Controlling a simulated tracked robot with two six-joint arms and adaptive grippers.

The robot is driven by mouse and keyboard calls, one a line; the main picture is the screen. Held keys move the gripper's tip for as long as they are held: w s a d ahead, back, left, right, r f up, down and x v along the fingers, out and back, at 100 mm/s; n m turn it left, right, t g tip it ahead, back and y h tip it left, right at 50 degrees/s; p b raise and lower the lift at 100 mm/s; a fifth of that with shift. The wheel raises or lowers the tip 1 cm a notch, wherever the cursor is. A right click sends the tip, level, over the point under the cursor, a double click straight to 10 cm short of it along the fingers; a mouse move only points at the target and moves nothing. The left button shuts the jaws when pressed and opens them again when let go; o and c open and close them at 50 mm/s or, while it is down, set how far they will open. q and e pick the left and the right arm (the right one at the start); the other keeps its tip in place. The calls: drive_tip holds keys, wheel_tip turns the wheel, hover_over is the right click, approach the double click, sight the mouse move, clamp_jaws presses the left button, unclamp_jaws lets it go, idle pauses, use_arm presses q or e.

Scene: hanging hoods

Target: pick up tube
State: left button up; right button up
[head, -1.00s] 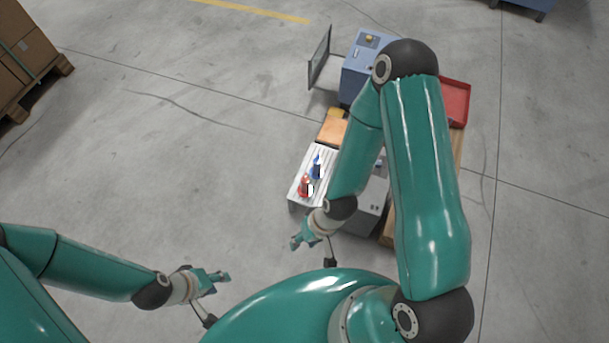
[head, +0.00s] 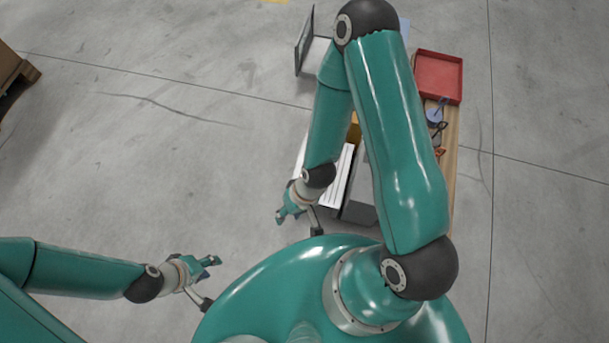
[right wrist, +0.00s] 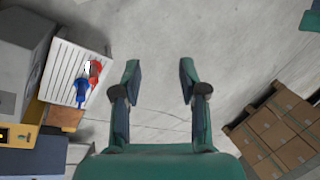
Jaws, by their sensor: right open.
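A red object (right wrist: 95,70) and a blue object (right wrist: 81,90) sit side by side on a white ribbed tray (right wrist: 70,58) at the left of the right wrist view. I cannot tell whether either is the tube. The tray (head: 342,178) shows partly in the head view; my right arm hides those objects there. My right gripper (right wrist: 160,78) is open and empty, with bare floor between its fingers. In the head view, my right gripper (head: 281,215) is just left of the tray. My left gripper (head: 209,268) hangs over bare floor, apart from everything; its opening is unclear.
A wooden surface (head: 451,190) carries a red bin (head: 438,76) and small tools. A dark grey box (head: 357,206) stands beside the tray. A flat screen (head: 304,42) is at the back. Stacked cartons (right wrist: 278,130) are at the right wrist view's right.

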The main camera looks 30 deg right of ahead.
drive_tip(key=shift+o, duration=1.4)
drive_tip(key=shift+w+f, duration=0.15)
drive_tip(key=shift+f, duration=0.05)
drive_tip(key=shift+o, duration=0.6)
drive_tip(key=w+d+f+b, duration=0.1)
drive_tip(key=w+f+b, duration=0.5)
drive_tip(key=f+b, duration=0.2)
drive_tip(key=shift+f+b, duration=0.3)
drive_tip(key=shift+f, duration=0.1)
drive_tip(key=w+d+f+h+b, duration=0.1)
drive_tip(key=w+d+f+b, duration=0.3)
drive_tip(key=d+b, duration=0.1)
drive_tip(key=w+d+f+h+b, duration=0.1)
drive_tip(key=w+d+f+b, duration=0.4)
drive_tip(key=d+b, duration=0.1)
drive_tip(key=w+d+f+h+b, duration=0.2)
drive_tip(key=w+d+f+b, duration=0.3)
drive_tip(key=d, duration=0.1)
drive_tip(key=shift+d+g+b, duration=0.25)
drive_tip(key=shift+g+b, duration=0.05)
drive_tip(key=shift+b, duration=0.1)
wheel_tip(320, 180, down, 11)
drive_tip(key=shift+r+b, duration=0.2)
drive_tip(key=shift+b, duration=0.95)
drive_tip(key=shift+f+b, duration=0.85)
drive_tip(key=shift+f, duration=1.75)
